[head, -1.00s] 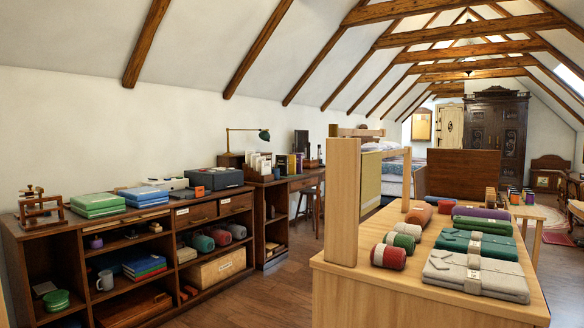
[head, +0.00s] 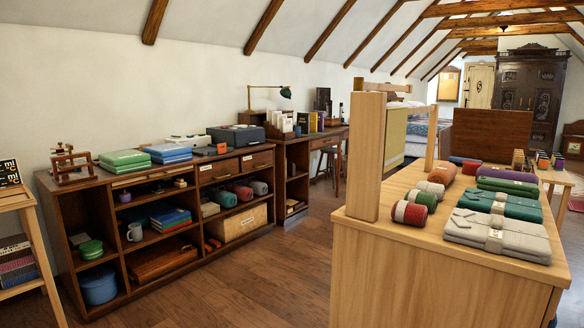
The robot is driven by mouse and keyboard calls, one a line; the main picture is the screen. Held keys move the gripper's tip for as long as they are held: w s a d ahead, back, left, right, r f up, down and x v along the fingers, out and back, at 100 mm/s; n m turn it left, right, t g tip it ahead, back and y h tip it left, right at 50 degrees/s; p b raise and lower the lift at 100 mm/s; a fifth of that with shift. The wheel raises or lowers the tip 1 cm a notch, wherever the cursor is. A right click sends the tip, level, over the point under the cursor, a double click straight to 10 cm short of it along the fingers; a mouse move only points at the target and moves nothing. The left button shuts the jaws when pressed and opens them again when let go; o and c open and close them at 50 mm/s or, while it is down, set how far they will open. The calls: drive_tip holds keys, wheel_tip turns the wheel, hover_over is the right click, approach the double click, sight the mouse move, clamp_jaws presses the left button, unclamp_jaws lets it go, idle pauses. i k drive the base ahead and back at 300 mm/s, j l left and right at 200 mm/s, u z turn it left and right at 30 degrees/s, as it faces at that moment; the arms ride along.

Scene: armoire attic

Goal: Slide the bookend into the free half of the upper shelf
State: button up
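I cannot make out a bookend for certain in the head view. A dark wooden open cabinet (head: 131,284) stands along the left wall with shelved compartments. Its upper middle compartment holds a small purple item (head: 125,196) and small items to the right. Below it are a grey mug (head: 133,232) and blue, green and red books (head: 170,218). A light wooden stand (head: 16,201) with stacked books (head: 15,262) is cut off at the left edge. I cannot tell which of these holds the upper shelf of the task. My gripper is not in view.
A light wooden counter (head: 432,270) fills the right foreground, with rolled and folded textiles (head: 497,236) on top and an upright post (head: 367,157). A dark desk (head: 318,141) stands beyond the cabinet. Brown plank floor (head: 235,285) is clear between cabinet and counter.

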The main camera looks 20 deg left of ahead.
sight(291, 167)
drive_tip(key=i+j+u, duration=0.2)
drive_tip(key=u, duration=0.15)
drive_tip(key=i+j+u, duration=0.55)
drive_tip(key=u, duration=0.15)
drive_tip(key=i+j+u, duration=0.25)
drive_tip(key=i+u, duration=0.2)
drive_tip(key=i+j+u, duration=0.1)
drive_tip(key=i+u, duration=0.4)
drive_tip(key=i+z, duration=0.35)
drive_tip(key=i+j+z, duration=0.15)
drive_tip(key=i+z, duration=0.25)
drive_tip(key=i, duration=0.2)
drive_tip(key=i+l+z, duration=0.25)
drive_tip(key=z, duration=0.15)
drive_tip(key=i+z, duration=0.85)
drive_tip(key=i+j+z, duration=0.1)
drive_tip(key=i+z, duration=0.35)
drive_tip(key=i+u, duration=0.2)
drive_tip(key=i, duration=0.35)
drive_tip(key=i+u, duration=0.25)
drive_tip(key=i, duration=0.35)
drive_tip(key=i+l+u, duration=0.2)
drive_tip(key=i, duration=0.35)
drive_tip(key=i+j+u, duration=0.1)
drive_tip(key=i+u, duration=0.2)
drive_tip(key=i, duration=0.35)
